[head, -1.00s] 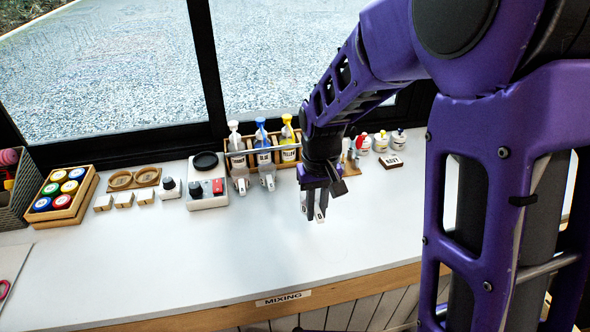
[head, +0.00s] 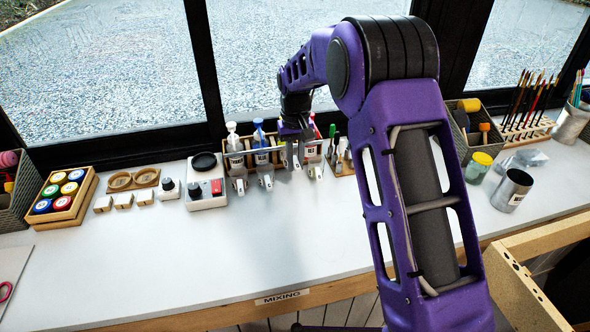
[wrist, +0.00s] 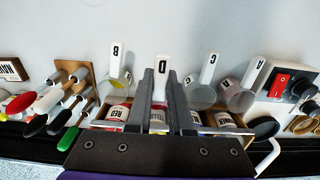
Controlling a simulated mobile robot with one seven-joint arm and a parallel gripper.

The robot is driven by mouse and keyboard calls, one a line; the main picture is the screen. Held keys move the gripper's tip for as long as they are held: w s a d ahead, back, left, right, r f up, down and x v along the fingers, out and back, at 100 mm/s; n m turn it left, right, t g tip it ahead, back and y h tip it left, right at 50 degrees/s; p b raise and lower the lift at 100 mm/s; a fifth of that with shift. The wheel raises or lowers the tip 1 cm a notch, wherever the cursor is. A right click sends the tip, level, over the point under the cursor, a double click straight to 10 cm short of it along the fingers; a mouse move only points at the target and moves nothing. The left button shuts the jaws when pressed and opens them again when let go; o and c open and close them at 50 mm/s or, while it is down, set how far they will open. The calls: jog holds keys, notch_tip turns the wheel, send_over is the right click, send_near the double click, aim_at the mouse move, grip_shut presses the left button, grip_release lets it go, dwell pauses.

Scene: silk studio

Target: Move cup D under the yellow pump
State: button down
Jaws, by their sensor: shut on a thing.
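Cup D (wrist: 161,68), with a white lettered handle, is between my gripper's fingers in the wrist view. My gripper (wrist: 160,78) is shut on it; in the head view my gripper (head: 292,150) is at the pump rack, in the gap between the blue pump (head: 259,137) and the red pump (head: 311,148). The yellow pump is mostly hidden behind my gripper there. Cup D's body is largely hidden by the fingers, so I cannot tell whether it rests on the table.
Cup C (wrist: 207,68) and cup B (wrist: 116,64) stand close on either side of cup D. Cup A (wrist: 254,73) is beyond C, near the switch box (head: 206,186). A tool holder (head: 343,166) stands right of the rack. The table front (head: 200,260) is clear.

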aim_at(295, 159)
jog(key=shift+w+a+f, duration=0.1)
jog(key=shift+w+f, duration=0.1)
jog(key=shift+f, duration=1.55)
jog(key=shift+f, duration=0.1)
jog(key=shift+f+b, duration=0.35)
jog(key=shift+f, duration=0.2)
jog(key=c, duration=0.8)
grip_release()
jog(key=shift+r, duration=0.1)
notch_tip(295, 159, up, 13)
jog(key=shift+r+p, duration=0.1)
jog(key=shift+p, duration=0.55)
